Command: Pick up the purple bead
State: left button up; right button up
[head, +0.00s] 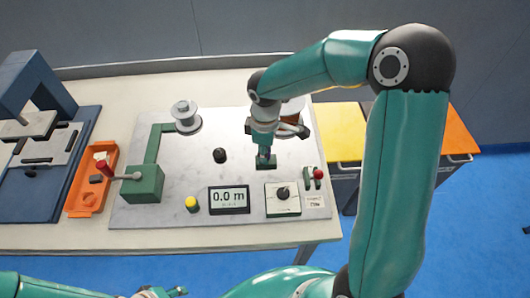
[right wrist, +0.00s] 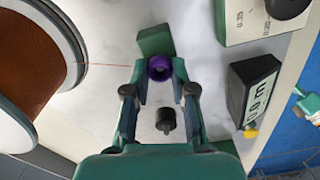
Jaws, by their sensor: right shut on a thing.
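The purple bead (right wrist: 159,68) shows in the right wrist view, between the fingertips of my right gripper (right wrist: 161,76). The gripper is shut on it, with a fingertip on each side. In the head view my right gripper (head: 264,154) points down over the grey plate at a green block, and the bead is hidden there. The green block (right wrist: 154,40) lies just beyond the bead in the right wrist view. My left gripper (head: 162,292) shows only in part at the bottom edge of the head view, and its jaws are unclear.
A copper-wound spool (right wrist: 45,50) stands close to my right gripper. A black knob (head: 220,155), a length display (head: 229,199), a dial box (head: 283,198) and a yellow button (head: 192,204) sit on the plate (head: 180,216). A green crank stand (head: 145,184) and orange tray (head: 84,198) are left.

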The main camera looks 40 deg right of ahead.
notch_tip(320, 180, up, 20)
jog(key=shift+f, duration=0.25)
dwell(0.3)
